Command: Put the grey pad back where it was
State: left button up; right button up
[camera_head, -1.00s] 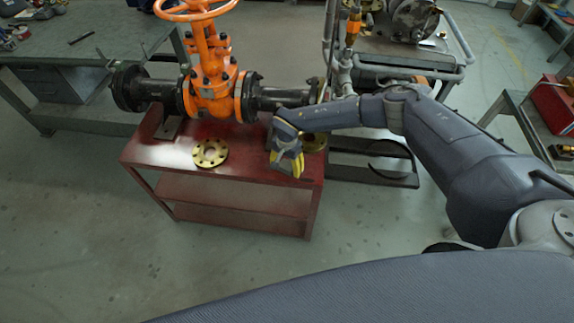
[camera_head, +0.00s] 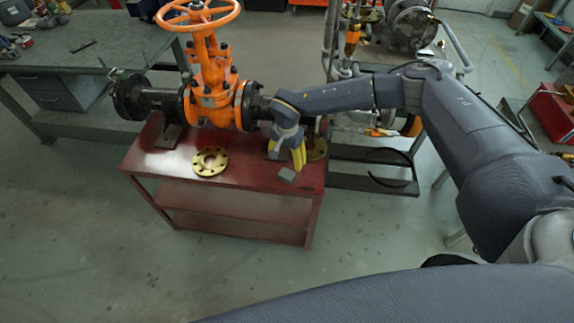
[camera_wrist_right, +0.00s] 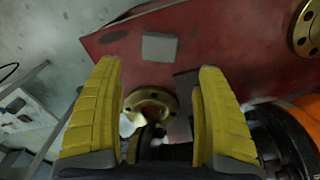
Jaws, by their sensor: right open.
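The grey pad (camera_head: 287,175) is a small flat square on the red table top, near its front right part. In the right wrist view the pad (camera_wrist_right: 160,47) lies flat on the red surface, beyond the fingertips and clear of both fingers. My right gripper (camera_head: 299,158) has yellow fingers and is just above and behind the pad, pointing down. In the right wrist view the right gripper (camera_wrist_right: 159,68) is open, with nothing between its fingertips. My left gripper is not in view.
The orange gate valve (camera_head: 211,85) with black pipe ends stands at the back of the red table (camera_head: 243,174). A brass flange (camera_head: 210,161) lies left of the pad. Another brass flange (camera_wrist_right: 151,104) is close to the fingers. The table's front middle is clear.

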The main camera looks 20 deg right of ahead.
jog(key=shift+r, duration=1.15)
